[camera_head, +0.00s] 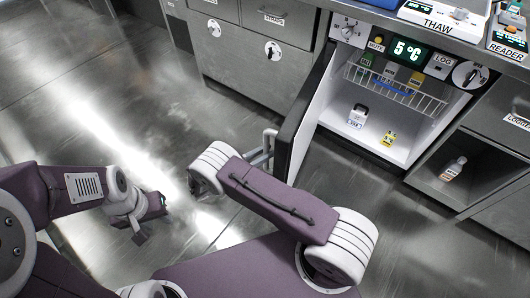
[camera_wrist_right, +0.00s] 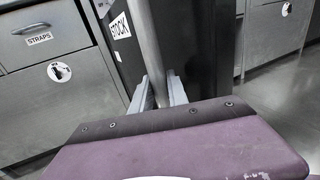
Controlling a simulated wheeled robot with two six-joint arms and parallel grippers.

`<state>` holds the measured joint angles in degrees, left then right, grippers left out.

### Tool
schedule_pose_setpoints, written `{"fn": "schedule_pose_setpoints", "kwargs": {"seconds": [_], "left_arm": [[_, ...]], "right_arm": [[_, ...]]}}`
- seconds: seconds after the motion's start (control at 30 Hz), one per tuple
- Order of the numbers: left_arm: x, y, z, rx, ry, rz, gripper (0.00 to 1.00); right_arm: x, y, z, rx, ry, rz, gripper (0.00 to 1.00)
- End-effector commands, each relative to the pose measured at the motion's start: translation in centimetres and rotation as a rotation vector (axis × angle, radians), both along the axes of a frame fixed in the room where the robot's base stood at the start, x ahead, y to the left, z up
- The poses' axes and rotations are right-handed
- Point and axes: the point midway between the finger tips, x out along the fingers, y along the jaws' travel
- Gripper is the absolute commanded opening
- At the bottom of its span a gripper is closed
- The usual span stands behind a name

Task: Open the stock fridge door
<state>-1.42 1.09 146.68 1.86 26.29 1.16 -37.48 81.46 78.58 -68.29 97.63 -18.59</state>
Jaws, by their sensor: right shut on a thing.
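The stock fridge door (camera_head: 299,125) stands swung open, its dark edge facing me and its white inner side showing. The fridge interior (camera_head: 400,120) is exposed, with a wire shelf and small items. The door's vertical handle bar (camera_wrist_right: 145,35) runs between the fingers of my right gripper (camera_wrist_right: 158,92), which is shut on it. The "STOCK" label (camera_wrist_right: 120,25) shows beside the bar. In the head view my right arm partly hides the grip at the handle (camera_head: 268,140). My left gripper (camera_head: 151,222) hangs over the floor at left, away from the door; its finger gap is unclear.
A control panel with a 5 °C display (camera_head: 409,51) sits above the fridge opening. Closed drawers (camera_head: 262,50) stand left of the door. An open cubby with a bottle (camera_head: 453,168) is at right. The metal floor (camera_head: 130,100) left of the door is clear.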

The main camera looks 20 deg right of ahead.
Motion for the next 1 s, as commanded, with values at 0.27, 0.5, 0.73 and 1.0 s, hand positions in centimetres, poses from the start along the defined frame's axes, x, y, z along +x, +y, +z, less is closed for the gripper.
{"fn": "schedule_pose_setpoints", "kwargs": {"seconds": [0.27, 0.5, 0.73, 1.0], "left_arm": [[0.0, 0.0, 0.0, 0.0, 0.0, 0.0, 0.36], [0.0, 0.0, 0.0, 0.0, 0.0, 0.0, 0.36], [0.0, 0.0, 0.2, 0.0, 0.0, 0.0, 0.36], [0.0, 0.0, 0.6, 0.0, 0.0, 0.0, 0.36]], "right_arm": [[0.2, -0.1, 0.2, -0.001, -0.003, 0.002, 0.0], [0.1, 0.0, 0.1, 0.0, -0.003, 0.001, 0.41], [-0.1, 0.8, 0.1, 0.001, -0.004, 0.003, 0.41], [-1.5, 6.4, 0.0, 0.001, -0.005, 0.004, 0.41]]}}
